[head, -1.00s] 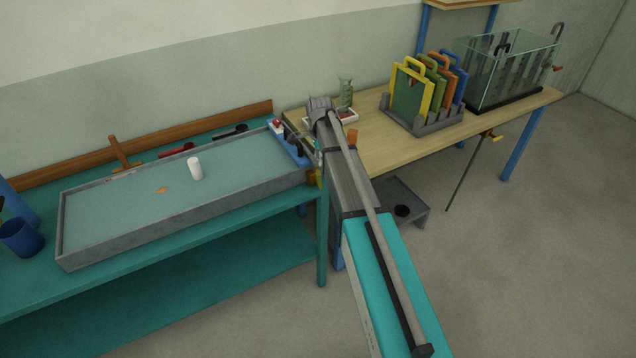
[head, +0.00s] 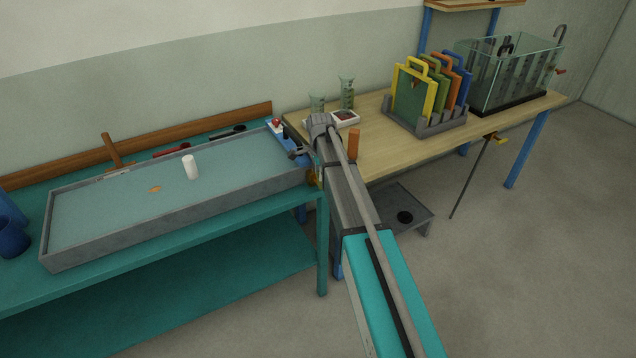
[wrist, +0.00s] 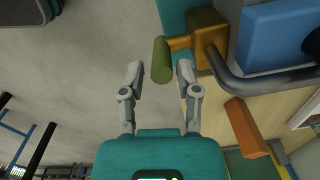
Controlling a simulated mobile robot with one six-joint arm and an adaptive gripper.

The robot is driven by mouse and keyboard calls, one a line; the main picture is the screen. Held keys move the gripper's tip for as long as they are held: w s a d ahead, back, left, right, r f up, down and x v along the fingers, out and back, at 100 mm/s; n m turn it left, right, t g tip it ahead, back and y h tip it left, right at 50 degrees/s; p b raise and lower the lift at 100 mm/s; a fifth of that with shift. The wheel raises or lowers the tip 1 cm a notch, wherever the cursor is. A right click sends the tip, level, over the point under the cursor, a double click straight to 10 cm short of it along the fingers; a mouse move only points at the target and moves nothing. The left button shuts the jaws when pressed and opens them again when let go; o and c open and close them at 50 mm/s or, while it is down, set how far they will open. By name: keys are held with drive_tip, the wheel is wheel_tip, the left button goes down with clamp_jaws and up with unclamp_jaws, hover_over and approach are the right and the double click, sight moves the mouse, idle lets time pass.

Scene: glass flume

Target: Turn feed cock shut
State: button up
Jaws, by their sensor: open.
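In the wrist view the feed cock has a brass body (wrist: 207,36) and a stubby olive-green handle (wrist: 162,60). A dark grey pipe bends away from the body to the right. My gripper (wrist: 160,72) is open, with one finger on each side of the handle. The handle lies between the fingertips, a little nearer the right one, with a visible gap on both sides. In the head view a bit of the brass cock (head: 314,180) shows at the right end of the grey trough (head: 130,240). My arm hides most of that spot.
A wooden bench (head: 400,150) on the right holds a rack of coloured plates (head: 430,125), a glass tank (head: 515,75) and glassware (head: 346,92). An orange block (head: 353,146) stands close by my arm. A white cylinder (head: 190,167) stands in the trough.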

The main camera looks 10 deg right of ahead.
drive_tip(key=shift+f+b, duration=0.75)
drive_tip(key=shift+f, duration=0.3)
clamp_jaws()
drive_tip(key=shift+a, duration=0.35)
drive_tip(key=shift+d, duration=0.25)
